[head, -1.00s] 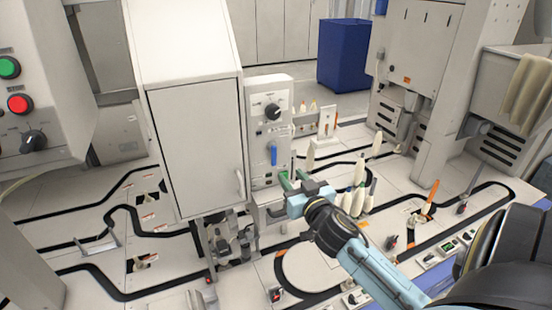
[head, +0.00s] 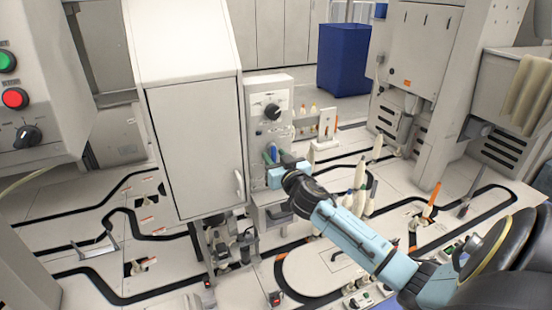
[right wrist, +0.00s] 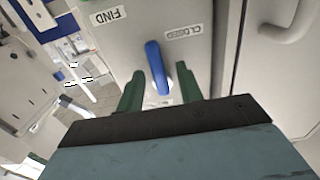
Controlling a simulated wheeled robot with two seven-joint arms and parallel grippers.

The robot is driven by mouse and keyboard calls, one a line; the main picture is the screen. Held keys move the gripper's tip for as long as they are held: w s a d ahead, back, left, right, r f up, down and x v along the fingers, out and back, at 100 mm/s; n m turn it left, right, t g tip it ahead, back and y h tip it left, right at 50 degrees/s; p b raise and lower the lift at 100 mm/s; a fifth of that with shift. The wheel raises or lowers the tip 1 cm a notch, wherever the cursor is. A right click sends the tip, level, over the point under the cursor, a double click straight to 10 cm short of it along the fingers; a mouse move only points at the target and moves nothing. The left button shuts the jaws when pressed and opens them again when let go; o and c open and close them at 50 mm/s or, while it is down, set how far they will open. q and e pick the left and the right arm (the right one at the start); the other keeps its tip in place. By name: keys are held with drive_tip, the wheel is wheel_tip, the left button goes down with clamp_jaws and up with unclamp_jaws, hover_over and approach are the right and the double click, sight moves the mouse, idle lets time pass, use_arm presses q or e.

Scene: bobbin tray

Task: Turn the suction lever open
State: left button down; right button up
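The blue suction lever (head: 274,153) is on the front of the narrow grey control panel (head: 256,130), right of the white cabinet. It looks roughly upright in the head view. My right gripper (head: 276,161) is at the lever, its arm coming from the lower right. In the right wrist view the blue lever (right wrist: 157,68) stands between the tips of the two green fingers of my right gripper (right wrist: 160,88). The fingers are apart, with a gap visible on each side of the lever. A "CLOSED" label (right wrist: 183,33) is beside the lever. My left gripper is not in view.
A black knob (head: 272,112) is above the lever on the same panel. The white cabinet (head: 197,145) with a handle stands close on the left. White bobbins (head: 359,172) stand right of the panel. A blue bin (head: 344,57) is at the back.

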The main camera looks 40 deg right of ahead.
clamp_jaws()
